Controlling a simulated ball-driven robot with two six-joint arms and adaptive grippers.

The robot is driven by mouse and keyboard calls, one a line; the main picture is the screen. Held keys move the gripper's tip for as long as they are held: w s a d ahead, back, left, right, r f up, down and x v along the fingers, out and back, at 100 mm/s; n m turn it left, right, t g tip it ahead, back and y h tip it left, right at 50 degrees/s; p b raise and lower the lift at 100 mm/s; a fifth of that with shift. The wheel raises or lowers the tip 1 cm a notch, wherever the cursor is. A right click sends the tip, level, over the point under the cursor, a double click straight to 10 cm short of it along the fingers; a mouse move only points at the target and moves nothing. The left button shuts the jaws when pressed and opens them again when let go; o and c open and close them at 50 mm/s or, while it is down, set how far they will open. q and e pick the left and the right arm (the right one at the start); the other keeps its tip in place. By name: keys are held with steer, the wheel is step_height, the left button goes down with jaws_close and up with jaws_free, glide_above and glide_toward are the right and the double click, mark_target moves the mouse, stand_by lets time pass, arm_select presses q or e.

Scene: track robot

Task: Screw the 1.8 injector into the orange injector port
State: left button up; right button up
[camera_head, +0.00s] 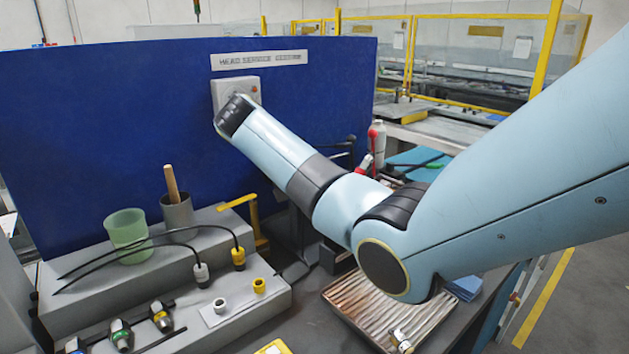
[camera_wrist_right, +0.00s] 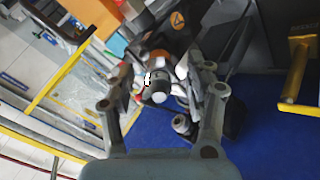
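My right arm reaches from the right of the head view to the blue panel, and its gripper is hidden behind the wrist there. In the right wrist view the two fingers of my right gripper (camera_wrist_right: 160,85) stand apart. A dark cylindrical piece with a white mark (camera_wrist_right: 158,90) shows between them, with an orange patch (camera_wrist_right: 155,56) behind it. I cannot tell whether the fingers touch this piece. Several dark injectors with coloured bands, one green (camera_head: 120,336) and one yellow (camera_head: 161,317), lie at the lower left. The orange injector port cannot be made out. My left gripper is out of view.
The blue panel (camera_head: 100,120) with a white box (camera_head: 245,85) stands at the back. A grey stepped stand (camera_head: 130,262) holds a green cup (camera_head: 127,235) and a grey cup (camera_head: 177,215). A ribbed tray (camera_head: 350,300) lies under my arm. A white bottle (camera_head: 377,148) stands right.

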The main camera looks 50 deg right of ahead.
steer(key=shift+r, duration=0.1)
steer(key=v, duration=1.2)
